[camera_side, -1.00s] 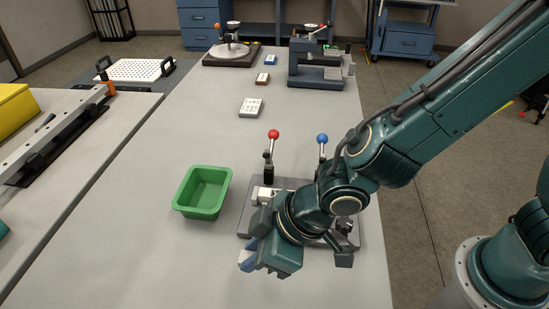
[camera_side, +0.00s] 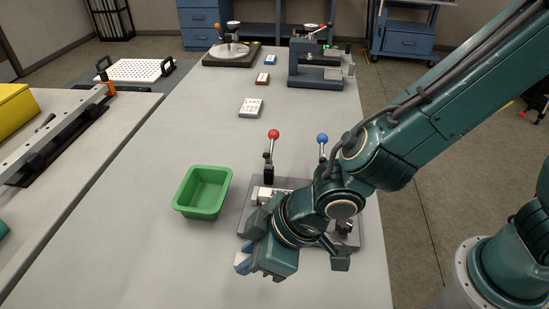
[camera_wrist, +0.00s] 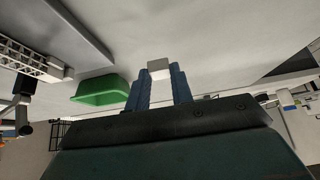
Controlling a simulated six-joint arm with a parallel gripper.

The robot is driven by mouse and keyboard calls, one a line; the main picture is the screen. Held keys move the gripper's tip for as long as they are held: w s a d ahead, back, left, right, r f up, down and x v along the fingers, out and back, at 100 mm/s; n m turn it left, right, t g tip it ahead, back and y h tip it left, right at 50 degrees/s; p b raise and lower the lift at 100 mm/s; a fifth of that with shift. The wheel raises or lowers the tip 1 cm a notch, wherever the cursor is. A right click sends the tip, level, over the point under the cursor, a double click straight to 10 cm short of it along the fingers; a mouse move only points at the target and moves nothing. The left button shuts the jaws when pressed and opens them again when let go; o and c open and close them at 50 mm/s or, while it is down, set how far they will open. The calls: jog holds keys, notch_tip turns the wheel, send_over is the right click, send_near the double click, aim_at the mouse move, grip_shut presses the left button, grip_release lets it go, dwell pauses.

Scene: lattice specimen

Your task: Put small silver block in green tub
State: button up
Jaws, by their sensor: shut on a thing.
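My gripper (camera_side: 245,262) is shut on the small silver block (camera_wrist: 159,67). In the wrist view the block sits between the tips of the two blue fingers (camera_wrist: 158,84). In the side view my gripper is low at the front of the fixture, and the block is mostly hidden by the fingers. The green tub (camera_side: 203,192) stands on the table to the upper left of my gripper, apart from it, and looks empty. It also shows in the wrist view (camera_wrist: 100,92), left of the fingers.
The grey fixture (camera_side: 247,219) with a red-knobbed lever (camera_side: 272,135) and a blue-knobbed lever (camera_side: 322,139) lies behind my gripper and right of the tub. A white lattice piece shows in the wrist view (camera_wrist: 28,58). The table (camera_side: 170,260) around the tub's front is clear.

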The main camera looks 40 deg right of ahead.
jog(key=w, duration=0.5)
jog(key=w+a, duration=0.1)
jog(key=w, duration=0.2)
jog(key=shift+w+r, duration=0.15)
jog(key=shift+r, duration=0.1)
jog(key=w+d, duration=0.2)
jog(key=w, duration=0.8)
jog(key=shift+w+r, duration=0.4)
jog(key=shift+f, duration=0.25)
jog(key=shift+f, duration=0.65)
jog(key=o, duration=1.5)
